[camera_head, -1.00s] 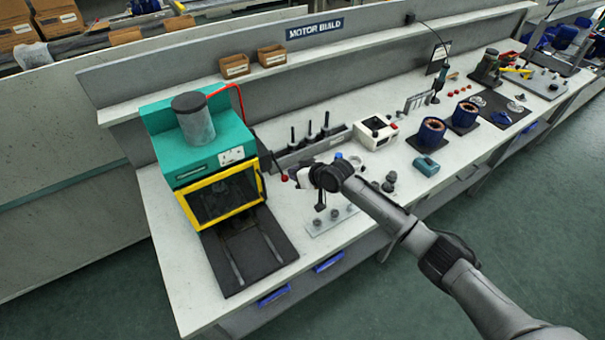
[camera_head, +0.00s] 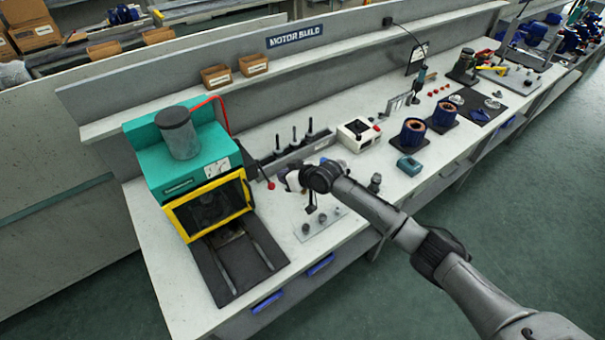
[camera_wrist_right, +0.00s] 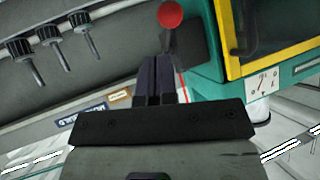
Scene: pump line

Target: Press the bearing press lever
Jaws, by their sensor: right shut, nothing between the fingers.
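The bearing press (camera_head: 181,160) is a teal machine with a yellow-framed front window, at the left end of the bench. Its dark lever (camera_head: 259,169) stands out from the right side and ends in a red knob (camera_head: 270,185). In the right wrist view the red knob (camera_wrist_right: 170,14) is at the top, just beyond the fingertips. My right gripper (camera_wrist_right: 160,62) is shut and empty, with a visible gap to the knob in that view. In the head view my right gripper (camera_head: 286,180) is just right of the knob, its fingers partly hidden. My left gripper is not in view.
A grey rack with upright dark tools (camera_head: 295,150) stands behind the gripper. A light plate with small parts (camera_head: 320,225) lies below my right arm. A white box device (camera_head: 358,134) and blue motor housings (camera_head: 413,132) are farther right. Black rails (camera_head: 235,265) extend before the press.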

